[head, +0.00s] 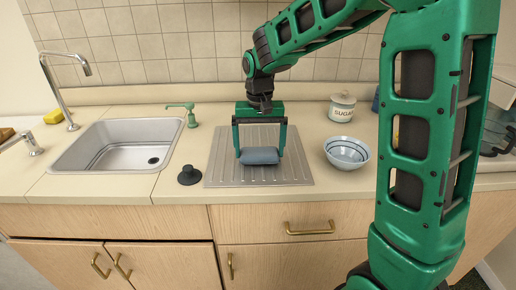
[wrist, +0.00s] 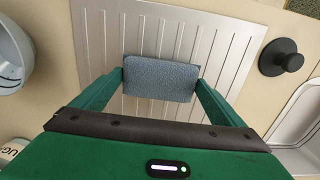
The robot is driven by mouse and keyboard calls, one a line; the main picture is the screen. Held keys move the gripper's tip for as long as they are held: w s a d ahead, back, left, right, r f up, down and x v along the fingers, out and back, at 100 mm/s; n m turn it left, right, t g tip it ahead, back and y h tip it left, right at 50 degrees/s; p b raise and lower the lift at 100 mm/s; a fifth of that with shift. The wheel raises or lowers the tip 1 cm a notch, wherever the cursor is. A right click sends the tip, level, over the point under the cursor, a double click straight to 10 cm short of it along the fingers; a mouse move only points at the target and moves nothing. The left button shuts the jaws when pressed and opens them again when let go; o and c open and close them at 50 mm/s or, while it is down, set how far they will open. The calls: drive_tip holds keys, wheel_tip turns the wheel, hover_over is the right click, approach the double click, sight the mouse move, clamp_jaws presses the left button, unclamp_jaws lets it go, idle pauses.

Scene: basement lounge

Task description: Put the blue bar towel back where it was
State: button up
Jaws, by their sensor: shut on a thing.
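The blue bar towel (head: 260,156) is a small folded grey-blue bundle. My gripper (head: 260,152) is shut on it, with one finger at each end. In the head view the towel is over the front half of the ribbed metal drainboard (head: 222,165). In the wrist view the towel (wrist: 160,78) sits between the two green fingertips (wrist: 160,80), with the drainboard (wrist: 215,30) behind it. I cannot tell whether the towel touches the drainboard or is just above it.
A black sink stopper (head: 189,175) stands left of the drainboard, beside the sink (head: 95,160). A striped bowl (head: 347,152) is to the right, with a sugar jar (head: 342,106) behind it. A green soap dispenser (head: 187,112) is at the back. The rest of the drainboard is bare.

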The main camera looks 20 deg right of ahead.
sight(259, 152)
drive_tip(key=shift+f, duration=0.15)
drive_tip(key=o, duration=0.7)
wheel_tip(259, 152, up, 12)
drive_tip(key=s+d+f+m, duration=0.2)
drive_tip(key=s+d+f, duration=0.1)
drive_tip(key=s+d, duration=1.1)
drive_tip(key=shift+m, duration=0.4)
drive_tip(key=s+d+f, duration=0.1)
drive_tip(key=s+f, duration=0.1)
drive_tip(key=s, duration=0.3)
drive_tip(key=s+d+f, duration=0.1)
drive_tip(key=s+f, duration=0.1)
drive_tip(key=s, duration=0.4)
drive_tip(key=s+d+f, duration=0.1)
drive_tip(key=s+f, duration=0.1)
drive_tip(key=s, duration=0.4)
drive_tip(key=shift+s+d+f, duration=0.1)
drive_tip(key=shift+f, duration=0.25)
